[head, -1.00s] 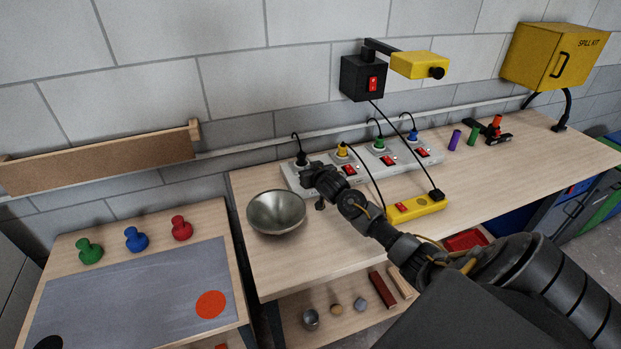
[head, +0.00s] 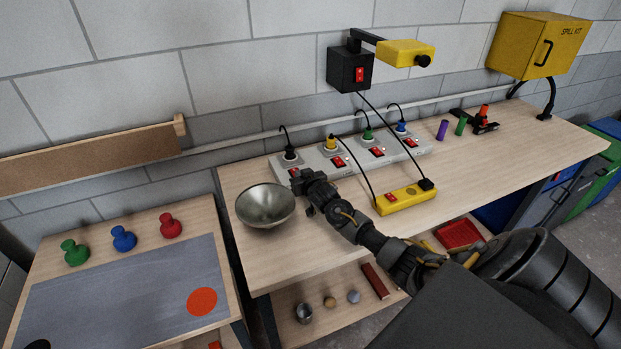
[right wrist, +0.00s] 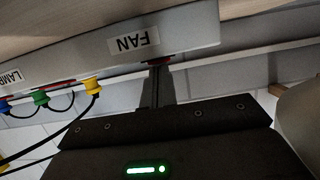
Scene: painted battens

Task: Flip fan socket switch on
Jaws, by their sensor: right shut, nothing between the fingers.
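A grey socket strip (head: 325,158) lies along the back of the bench with black, yellow, green and blue plugs and red rocker switches. The leftmost socket holds the black plug (head: 290,153). My right gripper (head: 298,182) is at the strip's front edge there, shut and empty. In the right wrist view, the FAN label (right wrist: 133,43) faces the camera and the shut fingers (right wrist: 158,75) point at a red switch (right wrist: 159,61) beside it. The fingertips overlap that switch in view. Contact and the switch position cannot be told. My left gripper is not in view.
A metal bowl (head: 265,206) stands just left of my right gripper. A yellow power block (head: 407,200) with a cord lies to its right. A black wall box (head: 350,70) with a red switch and a yellow arm hang above.

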